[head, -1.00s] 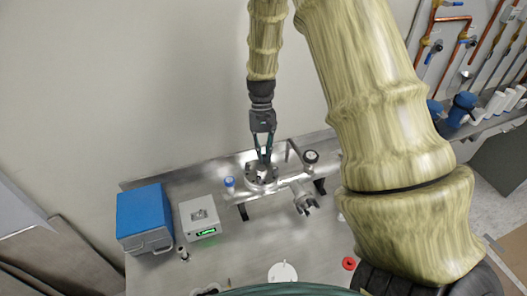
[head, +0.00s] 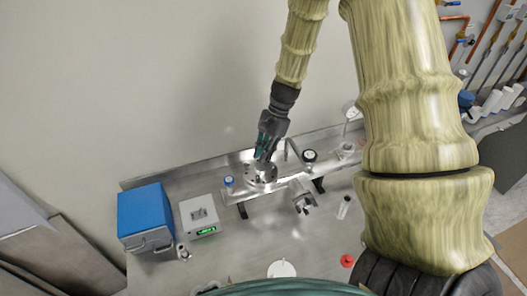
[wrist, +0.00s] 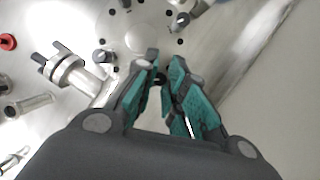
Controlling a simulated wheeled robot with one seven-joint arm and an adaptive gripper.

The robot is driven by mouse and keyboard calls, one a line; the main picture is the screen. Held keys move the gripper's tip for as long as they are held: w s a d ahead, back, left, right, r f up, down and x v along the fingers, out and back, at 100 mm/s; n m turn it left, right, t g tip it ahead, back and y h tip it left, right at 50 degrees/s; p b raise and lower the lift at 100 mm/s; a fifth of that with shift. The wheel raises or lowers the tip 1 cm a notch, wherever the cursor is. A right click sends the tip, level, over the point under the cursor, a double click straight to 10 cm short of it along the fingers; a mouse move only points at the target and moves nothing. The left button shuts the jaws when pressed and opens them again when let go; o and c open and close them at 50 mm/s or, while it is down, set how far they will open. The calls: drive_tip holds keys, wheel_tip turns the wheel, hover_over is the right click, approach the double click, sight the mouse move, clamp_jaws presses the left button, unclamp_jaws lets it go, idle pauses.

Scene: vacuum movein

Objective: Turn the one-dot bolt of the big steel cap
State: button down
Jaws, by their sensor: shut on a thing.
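The big steel cap (head: 258,178) is on the pipe assembly at the back of the steel bench. In the wrist view, a round pale cap top (wrist: 147,38) lies just beyond my fingertips, with small dark spots around it. My gripper (head: 263,158) reaches down onto the cap, tilted, with its tips at the cap's rim. In the wrist view, the teal fingers (wrist: 162,76) are closed around a small dark bolt. The fingers hide most of that bolt, and I cannot make out any dot mark on it.
A grey box with a green display (head: 199,215) and a blue case (head: 146,217) stand to the left. A blue-topped valve (head: 229,182), a black gauge (head: 310,156) and a side port (head: 303,196) crowd the cap. The front bench has clear patches.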

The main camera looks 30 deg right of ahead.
drive_tip(key=m+t, duration=0.1)
drive_tip(key=m, duration=0.2)
drive_tip(key=m+t, duration=0.1)
drive_tip(key=m, duration=0.2)
drive_tip(key=shift+m+t, duration=0.3)
drive_tip(key=m+b, duration=0.1)
drive_tip(key=m, duration=0.1)
drive_tip(key=m+t+h+b, duration=0.1)
drive_tip(key=m, duration=0.2)
drive_tip(key=shift+s+m+t+h, duration=0.1)
drive_tip(key=shift+m+t+h, duration=0.2)
drive_tip(key=c, duration=1.7)
unclamp_jaws()
drive_tip(key=shift+c, duration=0.2)
drive_tip(key=shift+r, duration=0.1)
drive_tip(key=v, duration=1.1)
drive_tip(key=shift+s+r, duration=0.2)
drive_tip(key=shift+r, duration=0.2)
